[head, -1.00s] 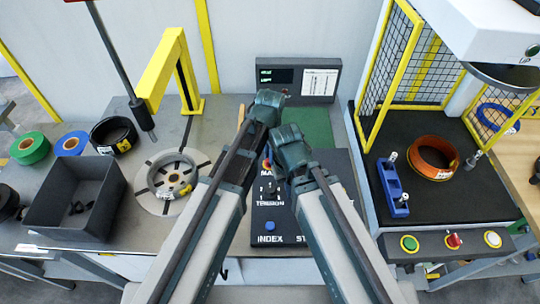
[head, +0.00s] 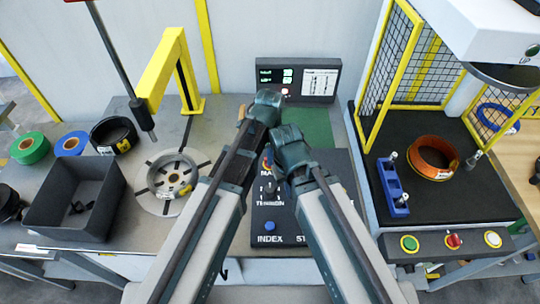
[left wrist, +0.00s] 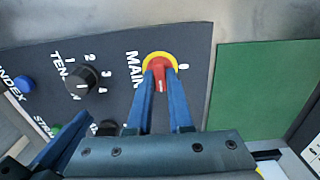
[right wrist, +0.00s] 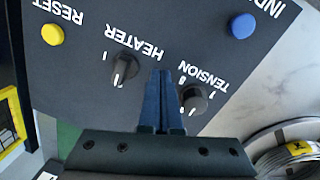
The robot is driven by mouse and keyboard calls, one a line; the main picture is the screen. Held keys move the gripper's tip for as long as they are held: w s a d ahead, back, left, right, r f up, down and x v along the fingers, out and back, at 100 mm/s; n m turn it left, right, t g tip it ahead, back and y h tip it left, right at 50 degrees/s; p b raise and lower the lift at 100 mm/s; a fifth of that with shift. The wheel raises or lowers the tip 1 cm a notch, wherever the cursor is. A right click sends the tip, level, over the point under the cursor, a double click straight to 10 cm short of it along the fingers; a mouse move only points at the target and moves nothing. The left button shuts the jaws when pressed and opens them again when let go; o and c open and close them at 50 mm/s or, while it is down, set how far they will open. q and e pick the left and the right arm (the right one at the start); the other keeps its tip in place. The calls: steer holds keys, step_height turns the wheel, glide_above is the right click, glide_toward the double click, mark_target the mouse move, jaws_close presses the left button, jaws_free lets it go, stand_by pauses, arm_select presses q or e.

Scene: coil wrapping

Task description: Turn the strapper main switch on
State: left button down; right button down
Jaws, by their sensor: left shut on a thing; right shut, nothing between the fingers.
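The main switch (left wrist: 161,64) has a red handle on a yellow disc, beside the MAIN label on the dark strapper panel (left wrist: 110,55). My left gripper (left wrist: 161,84) is shut on the red handle. The handle points down in the left wrist view, away from the 0 mark at its right. In the head view my arms largely hide the switch. My right gripper (right wrist: 163,74) is shut and empty, above the panel between the heater knob (right wrist: 122,69) and the tension knob (right wrist: 194,98).
A display box (head: 325,88) behind the panel has lit readouts and a small red light. A green mat (head: 318,125) lies before it. A ring coil (head: 170,172) and grey bin (head: 70,222) are at left. A fenced station with an orange ring (head: 434,157) is at right.

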stand_by(0.4)
arm_select(q)
steer(key=c, duration=0.8)
jaws_free()
arm_select(e)
steer(key=shift+r, duration=0.1)
arm_select(q)
step_height(320, 180, up, 14)
steer(key=p, duration=1.3)
steer(key=shift+f+p, duration=0.1)
steer(key=shift+p, duration=0.3)
arm_select(e)
step_height(320, 180, up, 14)
steer(key=shift+f, duration=0.2)
